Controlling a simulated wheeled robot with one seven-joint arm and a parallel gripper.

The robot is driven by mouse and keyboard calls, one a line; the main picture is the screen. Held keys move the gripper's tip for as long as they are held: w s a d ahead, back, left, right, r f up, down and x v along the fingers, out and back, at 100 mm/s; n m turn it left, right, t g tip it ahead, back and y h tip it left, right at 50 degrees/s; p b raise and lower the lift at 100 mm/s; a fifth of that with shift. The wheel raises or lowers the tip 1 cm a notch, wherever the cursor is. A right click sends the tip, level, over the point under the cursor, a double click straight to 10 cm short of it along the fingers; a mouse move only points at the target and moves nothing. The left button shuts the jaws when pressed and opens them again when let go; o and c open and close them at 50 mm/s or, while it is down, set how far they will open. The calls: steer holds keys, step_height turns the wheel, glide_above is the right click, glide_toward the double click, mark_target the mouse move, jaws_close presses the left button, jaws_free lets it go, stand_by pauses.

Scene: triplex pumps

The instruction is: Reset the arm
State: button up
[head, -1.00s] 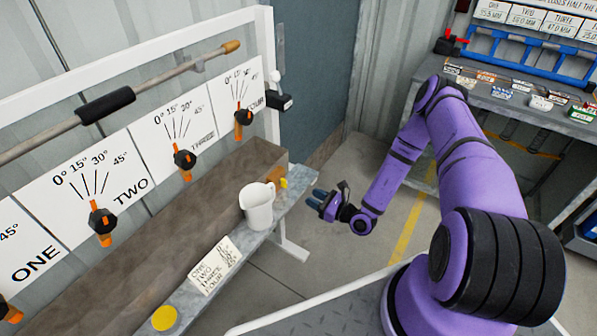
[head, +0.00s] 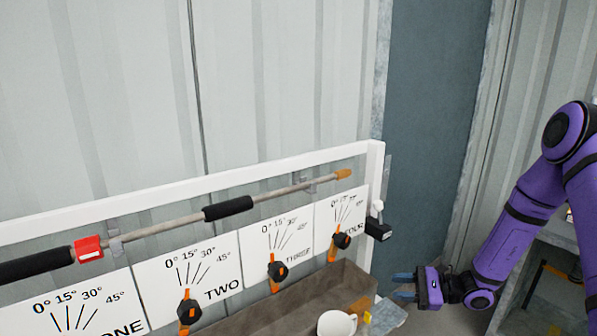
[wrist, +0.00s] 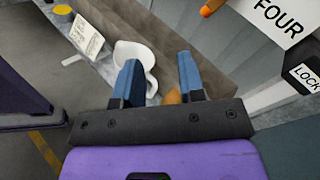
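My purple arm reaches in from the right in the head view. My gripper (head: 397,286) points left, right of the trough's end and the white pitcher, apart from the dial panel. In the wrist view my gripper (wrist: 158,65) shows two blue fingers spread apart, with nothing held between them. A small orange piece (wrist: 172,97) shows beyond the gap; I cannot tell whether it is near the fingers. The white pitcher (head: 336,324) is cut off by the bottom edge in the head view. It also shows in the wrist view (wrist: 136,54), partly behind the left finger.
The panel has several orange-handled dials, such as dial TWO (head: 189,311) and dial FOUR (head: 341,241). A long bar (head: 180,222) with a red block (head: 88,250) runs above them. A black lock box (head: 378,229) is at the panel's right end. A brown trough (head: 300,300) lies below.

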steer(key=s+a+r+n+g+h, duration=0.1)
steer(key=s+r+n+g+h, duration=0.35)
steer(key=r, duration=0.65)
steer(key=s+a+r+n+g+h, duration=0.1)
steer(key=s+r+n+h, duration=0.4)
steer(key=s+r, duration=0.4)
steer(key=s+d+r+n+t+h, duration=0.3)
steer(key=s+r, duration=0.4)
steer(key=s+d+r+n+t+h, duration=0.3)
steer(key=s+r+t+h, duration=0.1)
steer(key=s+r, duration=0.3)
steer(key=shift+s, duration=0.65)
steer(key=shift+d+r, duration=0.1)
